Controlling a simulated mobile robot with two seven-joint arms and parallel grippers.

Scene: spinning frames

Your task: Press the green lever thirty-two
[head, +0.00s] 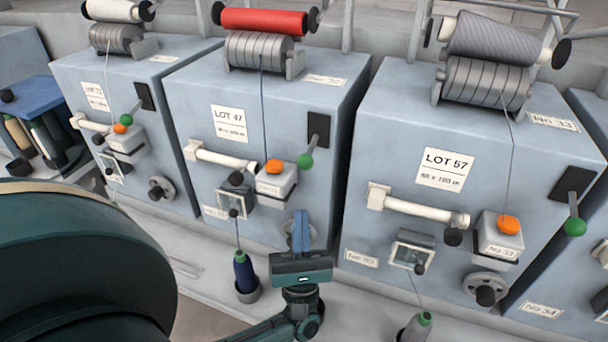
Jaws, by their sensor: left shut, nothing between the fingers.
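The middle machine (200,105), marked LOT 47, has a green-knobbed lever (305,161) hanging from a black plate at its right. Its top number plate (325,80) is too small to read surely; the machine to its right appears marked 33. My left gripper (301,213) is shut and empty, its blue fingers pointing up in front of the middle machine's lower right. The fingertips are below the green knob in the picture and apart from it. My right gripper is not in view.
Similar green levers are on the left machine (137,106) and right machine (574,226). An orange knob (275,166) sits left of the middle lever. A dark blue yarn cone (244,270) stands left of my gripper. A white rod (220,157) juts along the middle machine's front.

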